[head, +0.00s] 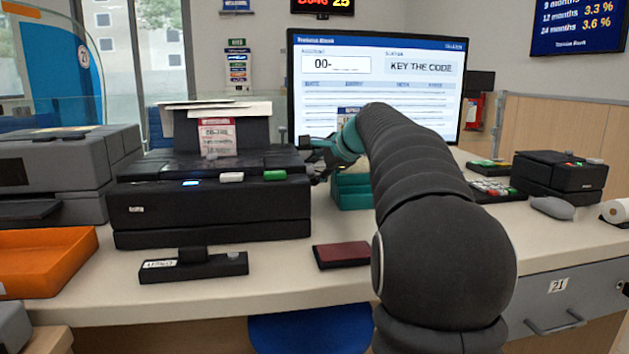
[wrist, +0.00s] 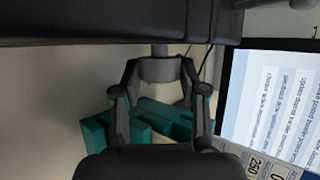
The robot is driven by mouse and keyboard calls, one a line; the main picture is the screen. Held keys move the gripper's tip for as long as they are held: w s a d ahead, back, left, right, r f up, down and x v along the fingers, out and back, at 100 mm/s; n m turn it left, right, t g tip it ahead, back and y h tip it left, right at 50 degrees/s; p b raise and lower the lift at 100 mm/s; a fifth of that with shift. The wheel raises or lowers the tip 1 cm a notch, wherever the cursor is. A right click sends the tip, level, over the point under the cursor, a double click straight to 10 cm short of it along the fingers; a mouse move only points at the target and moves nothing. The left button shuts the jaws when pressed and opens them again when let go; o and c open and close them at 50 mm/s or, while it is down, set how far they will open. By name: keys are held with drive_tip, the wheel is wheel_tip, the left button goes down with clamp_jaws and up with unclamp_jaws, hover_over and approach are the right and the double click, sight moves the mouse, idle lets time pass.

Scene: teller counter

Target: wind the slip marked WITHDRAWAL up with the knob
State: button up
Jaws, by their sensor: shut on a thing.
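The black slip printer (head: 210,212) stands on the counter. A slip with a red header (head: 217,138) stands upright out of its top; its header is too small to read surely. My gripper (head: 316,168) is at the printer's right side, at the end of my arm reaching in from the right. In the wrist view my gripper (wrist: 159,72) is shut on the grey knob (wrist: 159,70), one finger on each side. The knob sticks out from the printer's dark side (wrist: 90,22). In the head view the knob is mostly hidden by the fingers.
A teal holder (head: 350,192) stands just right of the printer, below my gripper, with a blue-headed slip (head: 347,113) behind. The monitor (head: 420,85) reads "KEY THE CODE". A dark red pad (head: 341,256) and a black stamp-like block (head: 193,266) lie in front.

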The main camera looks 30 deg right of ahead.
drive_tip(key=t+b, duration=0.1)
drive_tip(key=b, duration=0.2)
drive_tip(key=shift+f, duration=0.35)
drive_tip(key=shift+r+t+b, duration=0.15)
drive_tip(key=shift+t+b, duration=0.15)
drive_tip(key=shift+t, duration=0.1)
drive_tip(key=shift+r, duration=0.1)
drive_tip(key=o, duration=1.1)
drive_tip(key=shift+o, duration=0.2)
drive_tip(key=shift+s, duration=0.1)
drive_tip(key=v, duration=1.2)
drive_tip(key=shift+a, duration=0.15)
